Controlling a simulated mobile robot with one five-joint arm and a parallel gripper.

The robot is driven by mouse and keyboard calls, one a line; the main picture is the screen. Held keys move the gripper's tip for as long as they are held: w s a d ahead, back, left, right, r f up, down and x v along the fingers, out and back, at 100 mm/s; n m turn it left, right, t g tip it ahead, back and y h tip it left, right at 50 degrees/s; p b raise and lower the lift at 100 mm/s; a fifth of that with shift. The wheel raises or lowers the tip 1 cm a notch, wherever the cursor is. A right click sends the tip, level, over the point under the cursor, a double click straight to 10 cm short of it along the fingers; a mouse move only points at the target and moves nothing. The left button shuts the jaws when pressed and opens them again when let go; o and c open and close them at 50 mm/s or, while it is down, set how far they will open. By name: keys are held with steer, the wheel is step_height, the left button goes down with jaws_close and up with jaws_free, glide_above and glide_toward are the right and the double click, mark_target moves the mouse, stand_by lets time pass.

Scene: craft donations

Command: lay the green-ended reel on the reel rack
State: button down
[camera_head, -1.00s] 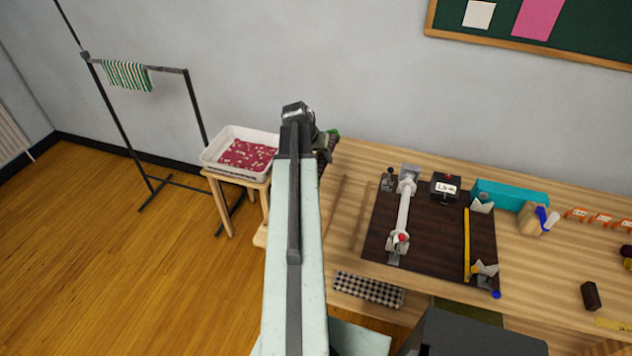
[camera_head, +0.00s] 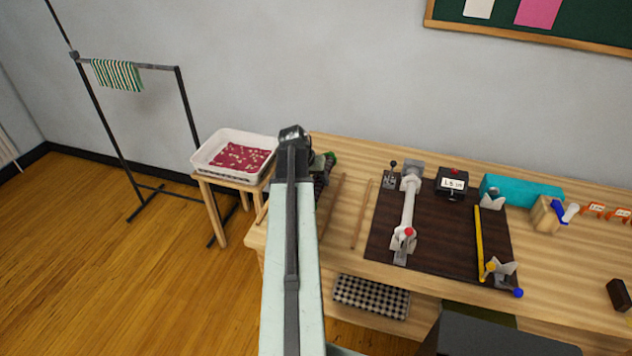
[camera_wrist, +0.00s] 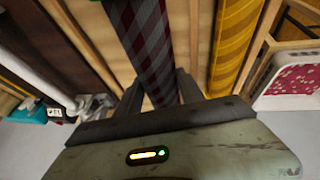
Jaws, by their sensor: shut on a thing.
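My gripper (camera_wrist: 160,88) is shut on a maroon-and-grey striped reel (camera_wrist: 152,40) in the wrist view, with a finger on either side. In the head view a green end (camera_head: 330,158) shows just right of my arm, with dark striped cloth below it. It looks like the end of the held reel. Slim wooden rails (camera_head: 361,214) lie along the table's left part and look like the reel rack. Rails also run beside the held reel in the wrist view (camera_wrist: 194,45). A yellow patterned reel (camera_wrist: 235,42) lies right of it there. Whether the held reel touches the rails cannot be told.
A dark board (camera_head: 440,235) right of the rails carries a white roll (camera_head: 408,215) and a yellow rod (camera_head: 479,243). A white tray (camera_head: 205,164) stands on a small stool at left. A teal box (camera_head: 525,190) stands at the back.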

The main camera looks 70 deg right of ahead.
step_height(320, 180, down, 6)
steer(key=b, duration=0.5)
steer(key=shift+f+b, duration=0.25)
steer(key=shift+b, duration=0.1)
steer(key=c, duration=0.6)
jaws_free()
steer(key=shift+c, duration=0.2)
steer(key=shift+r, duration=0.1)
steer(key=p+v, duration=0.7)
steer(key=v, duration=0.1)
